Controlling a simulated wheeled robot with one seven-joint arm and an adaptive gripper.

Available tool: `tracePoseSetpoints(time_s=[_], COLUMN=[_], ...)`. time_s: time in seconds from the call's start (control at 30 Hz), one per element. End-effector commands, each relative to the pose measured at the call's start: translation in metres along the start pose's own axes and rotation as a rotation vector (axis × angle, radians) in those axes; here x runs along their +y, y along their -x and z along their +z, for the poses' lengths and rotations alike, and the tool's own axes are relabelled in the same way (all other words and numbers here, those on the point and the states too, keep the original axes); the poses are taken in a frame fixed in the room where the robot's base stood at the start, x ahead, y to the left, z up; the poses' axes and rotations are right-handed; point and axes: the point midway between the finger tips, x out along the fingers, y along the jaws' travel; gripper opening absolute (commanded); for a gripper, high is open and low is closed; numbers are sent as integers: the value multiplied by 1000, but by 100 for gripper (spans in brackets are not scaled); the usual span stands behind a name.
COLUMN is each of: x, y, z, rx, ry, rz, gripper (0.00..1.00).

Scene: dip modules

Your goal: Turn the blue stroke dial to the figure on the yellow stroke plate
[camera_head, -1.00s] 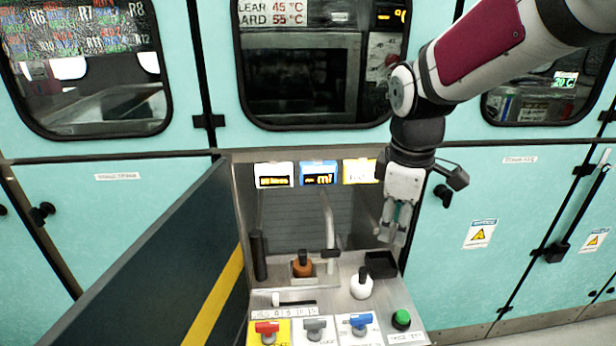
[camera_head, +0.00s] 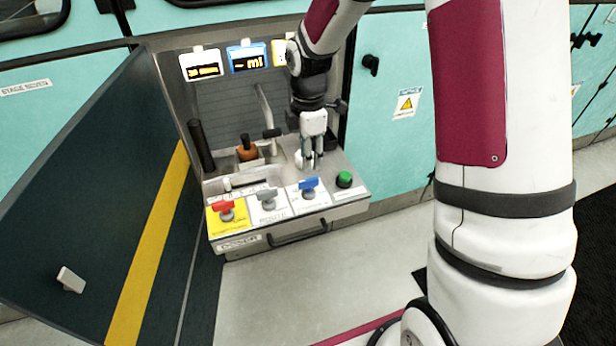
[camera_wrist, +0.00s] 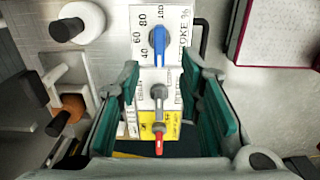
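The blue stroke dial (camera_head: 309,184) sits on a white plate on the panel's sloped front. In the wrist view the blue dial (camera_wrist: 159,45) stands beside printed figures 40, 60, 80 and 100 and the word STROKE. Its lever lies roughly along the picture's vertical; I cannot tell the exact setting. My gripper (camera_head: 311,161) hangs just behind the dial in the head view. In the wrist view my gripper (camera_wrist: 168,75) has its two green-padded fingers wide apart with nothing between them touching. A yellow-framed plate (camera_head: 279,52) is partly hidden by my arm, and its figure is unreadable.
A grey dial (camera_head: 268,199) and a red dial (camera_head: 226,210) on yellow stand left of the blue one, a green button (camera_head: 344,179) right. An open dark door (camera_head: 100,190) is at left.

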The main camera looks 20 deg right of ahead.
Motion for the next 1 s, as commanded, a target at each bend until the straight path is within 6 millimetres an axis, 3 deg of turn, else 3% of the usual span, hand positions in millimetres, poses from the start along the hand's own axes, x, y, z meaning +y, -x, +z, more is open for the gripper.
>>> tracePoseSetpoints(time_s=[0.2, 0.4, 0.83, 1.0], x=[0, 0, 0, 0], y=[-43, -67, -74, -74], z=[0, 0, 0, 0], rx=[0, 0, 0, 0], ry=[1, 0, 0, -1], rz=[-3, -1, 1, 1], gripper=[33, 33, 33, 0])
